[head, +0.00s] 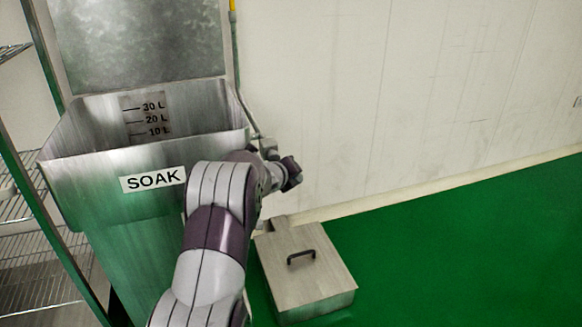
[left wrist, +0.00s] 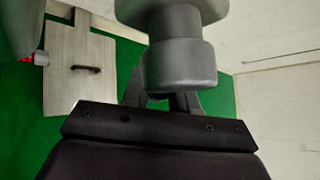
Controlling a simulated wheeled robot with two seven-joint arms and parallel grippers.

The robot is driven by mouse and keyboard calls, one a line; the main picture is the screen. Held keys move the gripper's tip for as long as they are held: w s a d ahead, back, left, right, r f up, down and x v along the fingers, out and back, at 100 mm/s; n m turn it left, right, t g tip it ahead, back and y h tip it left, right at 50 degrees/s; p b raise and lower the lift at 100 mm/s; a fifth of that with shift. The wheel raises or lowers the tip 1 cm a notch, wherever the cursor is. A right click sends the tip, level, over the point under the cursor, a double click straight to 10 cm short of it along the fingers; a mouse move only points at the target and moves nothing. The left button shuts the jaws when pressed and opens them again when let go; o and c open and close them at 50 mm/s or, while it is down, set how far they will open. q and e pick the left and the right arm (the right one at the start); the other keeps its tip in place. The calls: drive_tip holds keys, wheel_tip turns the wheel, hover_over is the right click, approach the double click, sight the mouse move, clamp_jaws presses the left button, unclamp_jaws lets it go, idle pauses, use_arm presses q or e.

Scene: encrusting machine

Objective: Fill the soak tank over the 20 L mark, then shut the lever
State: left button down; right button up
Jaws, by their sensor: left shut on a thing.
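The steel soak tank (head: 88,143) stands at the left of the head view, with a SOAK label on its front. The 10, 20 and 30 L marks show on the scale plate (head: 130,108) on its inner back wall. I cannot make out a water surface above the front rim. My left gripper (head: 288,174) is just right of the tank, by the lower end of the pipe (head: 238,65). It is shut on the lever, which is mostly hidden by the gripper. A grey cylindrical part (left wrist: 182,65) fills the top middle of the left wrist view. My right gripper is out of view.
A steel box with a black handle (head: 308,272) sits on the green floor right of the tank; it also shows in the left wrist view (left wrist: 80,88). Wire shelves (head: 35,262) stand at the left. A pale wall runs behind. The floor at the right is clear.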

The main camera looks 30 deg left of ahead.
use_arm(q)
drive_tip(key=shift+s+d+f, duration=0.15)
drive_tip(key=shift+d+f, duration=0.05)
drive_tip(key=shift+f, duration=0.4)
drive_tip(key=c, duration=1.1)
unclamp_jaws()
drive_tip(key=shift+o, duration=0.7)
drive_tip(key=shift+d, duration=0.1)
drive_tip(key=shift+r, duration=0.35)
drive_tip(key=shift+s+r, duration=0.2)
drive_tip(key=shift+s, duration=0.1)
drive_tip(key=p+v, duration=0.2)
drive_tip(key=v, duration=0.9)
drive_tip(key=shift+s+r, duration=0.2)
drive_tip(key=shift+s, duration=0.1)
